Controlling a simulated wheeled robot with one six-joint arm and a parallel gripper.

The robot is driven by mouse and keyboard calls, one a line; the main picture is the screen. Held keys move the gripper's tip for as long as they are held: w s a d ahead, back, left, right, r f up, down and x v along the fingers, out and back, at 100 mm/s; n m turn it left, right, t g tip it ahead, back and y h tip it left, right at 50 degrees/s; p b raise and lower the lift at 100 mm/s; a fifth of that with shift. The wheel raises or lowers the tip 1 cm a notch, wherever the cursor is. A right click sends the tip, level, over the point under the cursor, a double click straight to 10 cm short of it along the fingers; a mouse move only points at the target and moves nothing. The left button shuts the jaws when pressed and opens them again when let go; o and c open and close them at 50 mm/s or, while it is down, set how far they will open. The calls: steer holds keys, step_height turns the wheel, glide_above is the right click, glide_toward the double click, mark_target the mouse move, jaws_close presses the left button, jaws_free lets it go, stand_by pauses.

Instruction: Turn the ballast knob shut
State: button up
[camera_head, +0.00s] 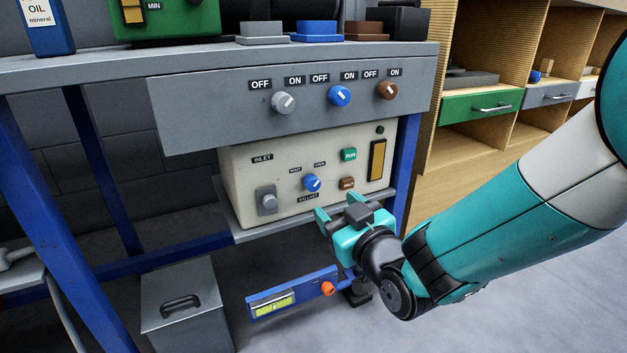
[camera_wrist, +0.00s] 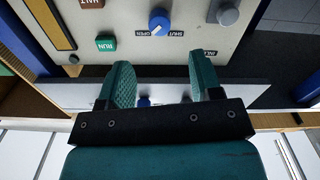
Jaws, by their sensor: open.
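The ballast knob (camera_head: 312,183) is a blue round knob on the front of the cream pump box (camera_head: 235,190). Its white mark points up and right, towards the OPEN label; the SHUT label is at its upper left. The knob also shows at the top of the wrist view (camera_wrist: 160,20), beyond my fingertips and roughly between their lines. My gripper (camera_head: 337,205) is open and empty, in front of and a little below the knob, apart from it. Both fingers show in the wrist view (camera_wrist: 160,64).
A grey inlet knob (camera_head: 267,200) is left of the ballast knob; green RUN (camera_head: 348,155) and brown (camera_head: 347,183) buttons are right. Above is a grey panel (camera_head: 200,120) with grey, blue and brown knobs. Below are a shelf edge (camera_head: 270,232), a blue display unit (camera_head: 292,293) and a grey bin (camera_head: 185,320).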

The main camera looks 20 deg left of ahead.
mark_target(315, 186)
steer(key=b+x, duration=0.1)
steer(key=x, duration=0.1)
steer(key=b+x, duration=0.1)
steer(key=x, duration=0.2)
steer(key=b+x, duration=0.1)
steer(key=x, duration=0.2)
steer(key=shift+w+a+f, duration=0.1)
steer(key=shift+w+f, duration=0.1)
steer(key=shift+f, duration=0.1)
steer(key=shift+w+a+r+b, duration=0.15)
steer(key=shift+w+a+b, duration=0.2)
steer(key=shift+w+a, duration=0.15)
steer(key=shift+c, duration=0.4)
steer(key=c, duration=0.8)
steer(key=shift+c, duration=0.2)
